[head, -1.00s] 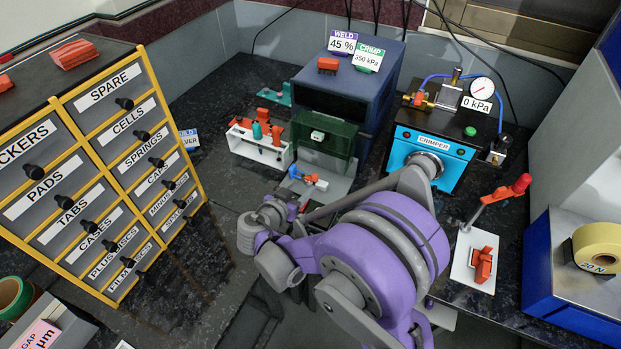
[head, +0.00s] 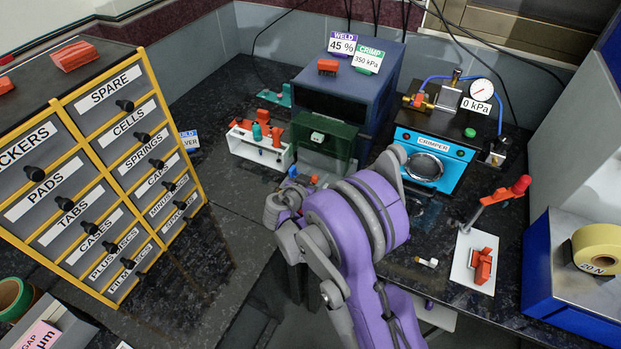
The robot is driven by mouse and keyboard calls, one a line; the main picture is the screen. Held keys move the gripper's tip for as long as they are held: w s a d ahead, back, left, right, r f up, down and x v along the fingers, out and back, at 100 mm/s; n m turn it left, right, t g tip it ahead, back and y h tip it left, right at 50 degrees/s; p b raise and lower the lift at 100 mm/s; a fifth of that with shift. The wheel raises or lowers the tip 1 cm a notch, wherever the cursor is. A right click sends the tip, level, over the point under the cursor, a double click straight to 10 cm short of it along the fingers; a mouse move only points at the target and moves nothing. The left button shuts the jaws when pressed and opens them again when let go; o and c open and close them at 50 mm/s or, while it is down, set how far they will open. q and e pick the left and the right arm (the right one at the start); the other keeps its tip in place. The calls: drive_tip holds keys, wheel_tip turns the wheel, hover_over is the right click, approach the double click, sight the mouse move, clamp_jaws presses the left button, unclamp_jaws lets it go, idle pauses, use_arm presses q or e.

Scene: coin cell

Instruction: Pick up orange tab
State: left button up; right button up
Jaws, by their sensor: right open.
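My right arm reaches in from the bottom, and its gripper (head: 288,192) is at the front of the welder's plate. The fingers are small and mostly hidden by the wrist, but it is open. A small orange piece (head: 314,179) shows just right of the gripper, partly behind my purple arm link. I cannot tell whether the fingers touch it. Other orange pieces stand in a white rack (head: 275,154) behind and to the left. I cannot tell for sure which orange piece is the tab. My left gripper is not in view.
The dark blue welder (head: 375,93) with a green-tinted guard (head: 325,135) stands behind the gripper. The blue crimper (head: 437,150) is to its right. A lever tool on a white plate (head: 462,262) stands farther right. A labelled drawer cabinet (head: 85,125) fills the left.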

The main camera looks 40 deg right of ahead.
sight(314, 177)
clamp_jaws()
drive_tip(key=shift+r, duration=0.1)
drive_tip(key=shift+s+a+r, duration=0.1)
drive_tip(key=shift+a+r, duration=0.15)
drive_tip(key=shift+r, duration=0.15)
wheel_tip(314, 177, up, 6)
drive_tip(key=shift+r+p, duration=0.1)
drive_tip(key=shift+p, duration=0.25)
use_arm(q)
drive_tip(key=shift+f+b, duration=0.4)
drive_tip(key=shift+b, duration=0.35)
use_arm(e)
drive_tip(key=s+a, duration=0.4)
drive_tip(key=a, duration=0.4)
drive_tip(key=s+a, duration=0.5)
drive_tip(key=a, duration=0.4)
drive_tip(key=shift+a, duration=0.2)
